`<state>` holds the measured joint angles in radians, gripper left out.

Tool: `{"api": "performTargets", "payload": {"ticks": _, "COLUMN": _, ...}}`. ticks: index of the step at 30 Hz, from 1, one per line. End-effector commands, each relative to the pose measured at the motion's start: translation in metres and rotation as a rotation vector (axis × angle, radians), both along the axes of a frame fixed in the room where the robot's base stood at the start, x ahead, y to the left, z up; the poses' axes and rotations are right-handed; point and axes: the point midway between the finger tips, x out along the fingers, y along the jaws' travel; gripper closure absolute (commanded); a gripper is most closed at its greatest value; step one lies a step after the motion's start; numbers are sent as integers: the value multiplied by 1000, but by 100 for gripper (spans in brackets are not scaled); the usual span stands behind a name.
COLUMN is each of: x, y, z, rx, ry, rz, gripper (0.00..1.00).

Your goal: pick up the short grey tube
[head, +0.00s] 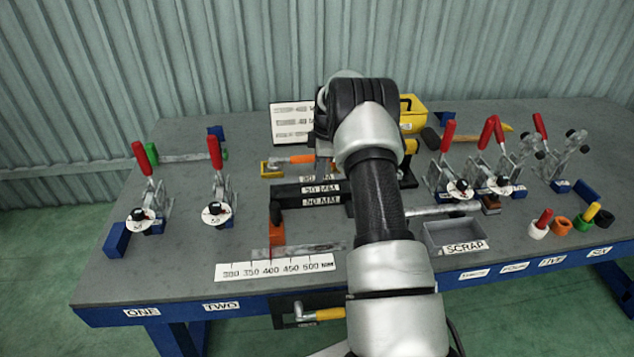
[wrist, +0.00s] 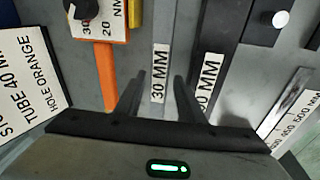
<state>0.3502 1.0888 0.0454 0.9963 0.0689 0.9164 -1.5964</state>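My gripper (wrist: 158,95) shows in the wrist view with its two dark fingers apart and nothing visibly held between them. It is above the blocks labelled 30 MM (wrist: 160,75) and 50 MM (wrist: 208,78). In the head view my arm hides the gripper. A grey tube (head: 190,158) lies at the back left, by a green end piece. Another grey tube (head: 438,211) lies right of my arm, partly hidden by it. I cannot tell which is the short grey tube. Neither is clearly recognisable in the wrist view.
Red-handled clamps (head: 217,180) stand at left and right. A scrap tray (head: 432,238) is at the front right, near coloured cups (head: 560,226). A ruler (head: 275,267) lies at the front. An orange-handled tool (head: 290,160) and white sign (head: 290,123) are behind.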

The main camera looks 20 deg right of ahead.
Motion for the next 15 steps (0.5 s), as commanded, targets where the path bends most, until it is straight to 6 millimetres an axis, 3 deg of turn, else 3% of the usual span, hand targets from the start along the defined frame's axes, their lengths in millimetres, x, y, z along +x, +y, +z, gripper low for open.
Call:
{"api": "performTargets", "payload": {"ticks": 4, "x": 4, "y": 2, "z": -22, "rx": 0, "ry": 1, "rz": 0, "gripper": 65}}
{"api": "performTargets", "payload": {"ticks": 11, "x": 5, "y": 3, "z": -26, "rx": 0, "ry": -1, "rz": 1, "gripper": 65}}
{"api": "performTargets", "payload": {"ticks": 15, "x": 4, "y": 2, "z": -26, "rx": 0, "ry": -1, "rz": 0, "gripper": 83}}
